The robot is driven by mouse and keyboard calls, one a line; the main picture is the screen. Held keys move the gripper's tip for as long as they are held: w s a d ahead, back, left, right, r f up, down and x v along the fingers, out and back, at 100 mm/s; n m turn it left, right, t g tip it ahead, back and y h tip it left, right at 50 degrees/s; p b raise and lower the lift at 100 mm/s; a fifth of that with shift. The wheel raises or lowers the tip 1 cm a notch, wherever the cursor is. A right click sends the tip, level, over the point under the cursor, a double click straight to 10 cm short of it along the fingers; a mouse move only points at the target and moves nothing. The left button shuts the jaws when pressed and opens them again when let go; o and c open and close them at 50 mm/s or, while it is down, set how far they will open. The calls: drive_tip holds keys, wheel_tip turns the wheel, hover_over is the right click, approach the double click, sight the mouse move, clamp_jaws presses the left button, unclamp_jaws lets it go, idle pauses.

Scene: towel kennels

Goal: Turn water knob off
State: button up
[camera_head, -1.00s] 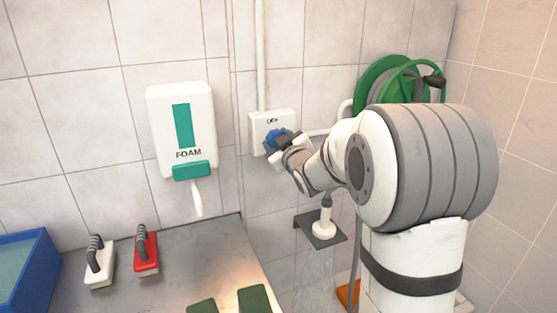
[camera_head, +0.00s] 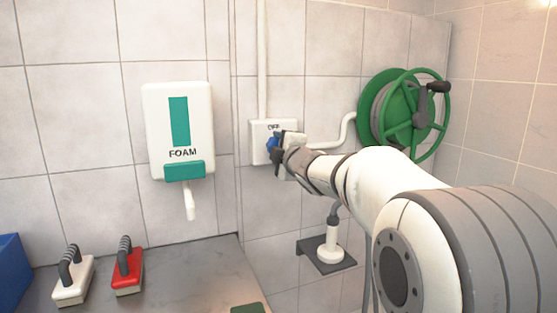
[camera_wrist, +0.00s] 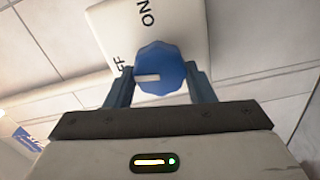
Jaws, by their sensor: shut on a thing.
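In the wrist view my two fingers (camera_wrist: 161,84) are shut on the sides of the blue knob (camera_wrist: 165,62). The knob's white pointer mark points left, toward the partly hidden OFF lettering on the box (camera_wrist: 185,22); ON is at the upper part. The white spray head (camera_head: 330,250) stands on a dark wall shelf below, with no water seen falling from it.
A green hose reel (camera_head: 405,115) is on the wall at right, joined by a white pipe. A foam dispenser (camera_head: 180,130) hangs left of the box. A white brush (camera_head: 73,278) and a red brush (camera_head: 127,268) lie on the grey counter (camera_head: 190,270). A blue bin (camera_head: 10,270) is at far left.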

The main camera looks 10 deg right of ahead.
drive_tip(key=shift+f+n+b, duration=0.1)
drive_tip(key=shift+n+b, duration=0.6)
drive_tip(key=shift+n, duration=0.3)
drive_tip(key=o, duration=1)
drive_tip(key=shift+c, duration=0.2)
drive_tip(key=s+d, duration=0.1)
drive_tip(key=s, duration=0.6)
drive_tip(key=shift+s+d, duration=0.25)
drive_tip(key=shift+s, duration=0.05)
drive_tip(key=shift+p, duration=0.3)
